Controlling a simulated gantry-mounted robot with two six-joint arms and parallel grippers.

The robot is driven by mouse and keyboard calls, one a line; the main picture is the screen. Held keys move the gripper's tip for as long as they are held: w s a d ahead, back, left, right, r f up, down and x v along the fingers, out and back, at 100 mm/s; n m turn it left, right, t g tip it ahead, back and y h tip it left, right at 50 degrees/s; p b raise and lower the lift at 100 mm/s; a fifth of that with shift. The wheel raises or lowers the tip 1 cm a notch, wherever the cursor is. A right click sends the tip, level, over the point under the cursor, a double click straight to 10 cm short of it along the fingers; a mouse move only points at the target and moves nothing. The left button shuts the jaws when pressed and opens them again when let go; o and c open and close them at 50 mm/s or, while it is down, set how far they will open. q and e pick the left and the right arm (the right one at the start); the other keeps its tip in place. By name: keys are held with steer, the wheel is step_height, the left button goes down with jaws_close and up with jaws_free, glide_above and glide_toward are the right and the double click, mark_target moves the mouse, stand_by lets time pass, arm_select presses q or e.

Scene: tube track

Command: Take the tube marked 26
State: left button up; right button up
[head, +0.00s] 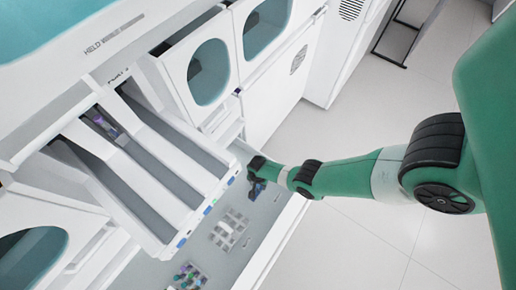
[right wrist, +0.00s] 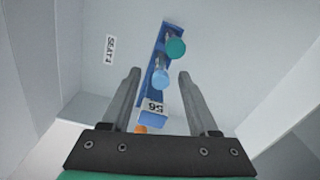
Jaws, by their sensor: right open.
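My right gripper (head: 257,187) hangs over the grey bench, right of the slotted track unit. In the right wrist view its two fingers (right wrist: 158,76) are open and apart. A blue rack (right wrist: 165,40) lies ahead. It holds a tube with a teal cap (right wrist: 176,49) and one with a light blue cap (right wrist: 160,77). The light blue cap shows between the fingertips, with a gap on either side. A white label (right wrist: 154,107) on the rack seems to read 56. An orange cap (right wrist: 140,129) is partly hidden by the gripper. No tube mark 26 is readable. My left gripper is out of view.
The white track unit (head: 160,226) has long slots, with a purple item (head: 103,121) in one. On the bench stand a pale rack (head: 230,230) and a rack of coloured tubes (head: 187,277).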

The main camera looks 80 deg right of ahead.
steer(key=shift+f, duration=0.3)
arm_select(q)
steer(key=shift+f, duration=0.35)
arm_select(e)
jaws_close()
arm_select(q)
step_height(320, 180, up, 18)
steer(key=p, duration=1.8)
arm_select(e)
step_height(320, 180, up, 18)
